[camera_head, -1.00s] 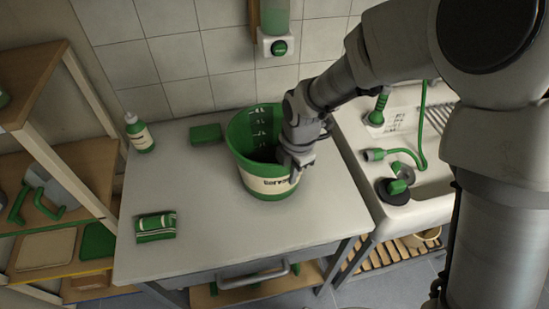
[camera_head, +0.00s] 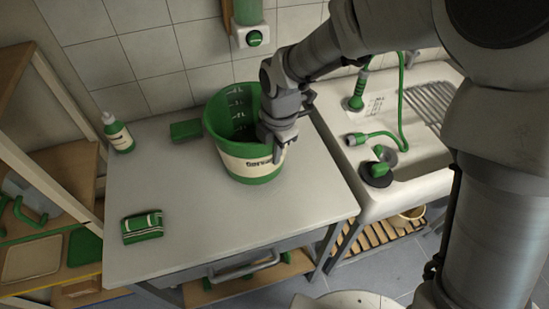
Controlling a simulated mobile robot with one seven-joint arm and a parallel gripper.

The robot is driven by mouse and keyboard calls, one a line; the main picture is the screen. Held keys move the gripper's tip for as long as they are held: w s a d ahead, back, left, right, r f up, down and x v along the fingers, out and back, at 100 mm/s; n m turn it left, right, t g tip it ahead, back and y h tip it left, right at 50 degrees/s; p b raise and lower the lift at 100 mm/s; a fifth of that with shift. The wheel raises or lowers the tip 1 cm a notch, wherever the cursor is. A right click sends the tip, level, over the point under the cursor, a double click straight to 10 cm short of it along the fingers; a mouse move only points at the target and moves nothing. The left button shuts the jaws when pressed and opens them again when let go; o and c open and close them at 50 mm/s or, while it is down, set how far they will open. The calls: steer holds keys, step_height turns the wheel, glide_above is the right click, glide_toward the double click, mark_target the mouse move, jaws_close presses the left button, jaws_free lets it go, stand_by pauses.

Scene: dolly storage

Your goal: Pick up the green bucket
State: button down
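The green bucket (camera_head: 222,128) stands upright on the grey table, toward its back right. It has a cream band with dark lettering and white marks on its inner wall. My gripper (camera_head: 276,148) is at the bucket's right rim, pointing down, and overlaps the front right of its wall. The fingers are small and partly hidden against the bucket, so I cannot tell whether they are closed on the rim. No gap shows under the bucket.
The table (camera_head: 215,225) also holds a soap bottle (camera_head: 118,134), a green sponge (camera_head: 186,130) and a folded green towel (camera_head: 142,227). A sink (camera_head: 420,170) with a green hose adjoins on the right. Wooden shelving (camera_head: 60,170) stands left; a tiled wall is behind.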

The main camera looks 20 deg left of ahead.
steer(key=w+d+r, duration=0.7)
steer(key=w, duration=0.2)
steer(key=shift+d, duration=0.15)
stand_by(0.4)
steer(key=shift+w+r, duration=0.1)
stand_by(2.2)
